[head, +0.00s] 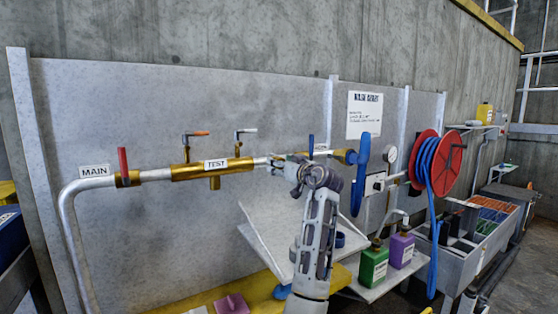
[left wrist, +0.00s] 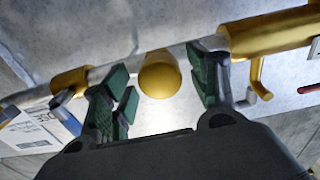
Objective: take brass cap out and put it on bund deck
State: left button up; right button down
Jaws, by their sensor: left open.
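The brass cap (left wrist: 160,76) is a round, gold-coloured piece on the grey pipe. In the left wrist view it sits between the green-padded fingers of my left gripper (left wrist: 158,72), which are open with a gap on both sides. In the head view my left gripper (head: 284,163) is at the pipe, right of the brass TEST fitting (head: 212,169), and hides the cap. A yellow surface (head: 205,300), possibly the bund deck, runs along the bottom below the pipe. My right gripper is not in view.
A tilted grey plate (head: 265,235) lies below the pipe. A pink block (head: 232,304) rests on the yellow surface. Green (head: 373,266) and purple (head: 400,250) containers stand to the right. A blue hose on a red reel (head: 447,162) hangs farther right.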

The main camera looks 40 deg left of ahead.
pick_arm(q)
jog(key=shift+m+p, duration=0.95)
jog(key=shift+m, duration=0.05)
jog(key=m+p, duration=0.5)
jog(key=p, duration=0.1)
dwell(0.6)
jog(key=shift+p, duration=0.4)
